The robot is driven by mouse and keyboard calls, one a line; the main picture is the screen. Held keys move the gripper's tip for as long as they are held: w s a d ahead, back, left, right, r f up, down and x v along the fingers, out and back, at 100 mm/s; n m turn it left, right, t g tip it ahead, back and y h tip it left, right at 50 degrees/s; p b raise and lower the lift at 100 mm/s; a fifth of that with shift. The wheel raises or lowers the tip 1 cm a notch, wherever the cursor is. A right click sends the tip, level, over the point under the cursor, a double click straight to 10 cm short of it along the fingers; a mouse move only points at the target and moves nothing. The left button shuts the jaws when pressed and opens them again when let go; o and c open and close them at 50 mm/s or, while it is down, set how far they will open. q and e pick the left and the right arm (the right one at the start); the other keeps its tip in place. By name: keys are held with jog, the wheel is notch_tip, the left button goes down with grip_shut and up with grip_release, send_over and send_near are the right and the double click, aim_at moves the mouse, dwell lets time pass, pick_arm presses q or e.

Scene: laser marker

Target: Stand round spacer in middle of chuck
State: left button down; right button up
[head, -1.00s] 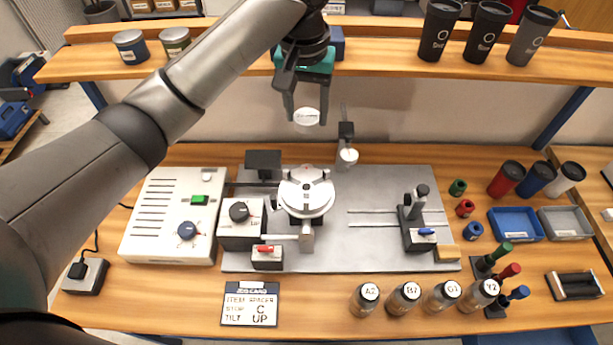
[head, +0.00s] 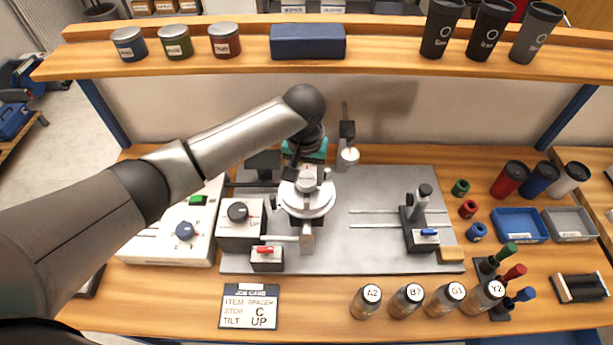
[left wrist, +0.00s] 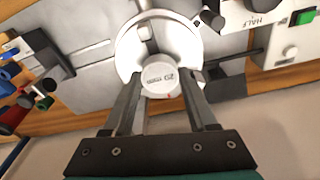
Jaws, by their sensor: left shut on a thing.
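My left gripper (head: 309,178) is shut on a round white spacer (head: 306,184), its flat top facing up. In the left wrist view the spacer (left wrist: 161,76) reads "20 mm" and sits between the two fingers (left wrist: 162,84). The chuck is a round silver disc (head: 318,207), directly under the spacer in the head view. In the left wrist view the spacer overlaps the near part of the chuck disc (left wrist: 170,38). I cannot tell whether the spacer touches the chuck. My right gripper is not in view.
A control box with a black knob (head: 241,232) stands left of the chuck, and a post with a white round end (head: 348,157) stands behind it. A stand with a blue lever (head: 421,235) is at right. The grey plate (head: 365,250) is clear between.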

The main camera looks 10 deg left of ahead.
aim_at(305, 185)
pick_arm(q)
jog(key=shift+f, duration=0.35)
jog(key=shift+f, duration=0.1)
jog(key=shift+c, duration=2.4)
grip_release()
notch_tip(305, 185, up, 12)
jog(key=s+p, duration=0.1)
jog(key=shift+s, duration=0.25)
